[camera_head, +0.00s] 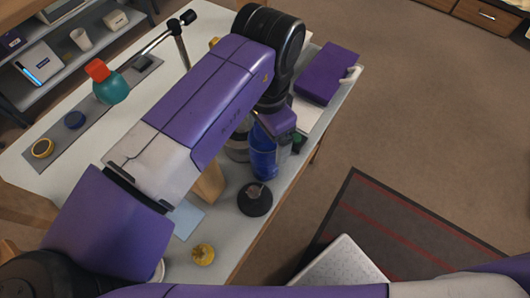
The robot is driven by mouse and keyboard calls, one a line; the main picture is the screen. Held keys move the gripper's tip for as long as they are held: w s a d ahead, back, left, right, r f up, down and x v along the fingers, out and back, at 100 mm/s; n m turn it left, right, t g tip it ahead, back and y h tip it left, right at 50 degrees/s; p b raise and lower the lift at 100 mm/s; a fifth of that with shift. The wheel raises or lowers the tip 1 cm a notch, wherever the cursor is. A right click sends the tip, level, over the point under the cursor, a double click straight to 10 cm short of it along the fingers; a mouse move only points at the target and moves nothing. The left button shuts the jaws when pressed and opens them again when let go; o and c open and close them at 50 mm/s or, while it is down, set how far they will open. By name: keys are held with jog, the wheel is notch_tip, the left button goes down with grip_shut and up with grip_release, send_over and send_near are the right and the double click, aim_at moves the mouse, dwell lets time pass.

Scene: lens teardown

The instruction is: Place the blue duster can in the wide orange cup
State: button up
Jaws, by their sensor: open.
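The blue duster can (263,160) stands upright on the white table, below my forearm in the picture. Its top is hidden behind my gripper and arm. My gripper (278,131) is at the top of the can, partly covered by my own arm links. It is open; I cannot tell whether its fingers are around the can or touching it. I cannot make out a wide orange cup. A tan object (211,184), partly hidden by my arm, stands left of the can; I cannot tell what it is.
A black round piece (255,200) and a yellow knobbed piece (203,254) are near the table's front edge. A purple box (327,73) lies at the right end. A teal bulb with an orange end (112,88) stands on the grey strip (97,112). My forearm hides the table's middle.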

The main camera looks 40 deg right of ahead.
jog(key=shift+c, duration=0.5)
grip_shut()
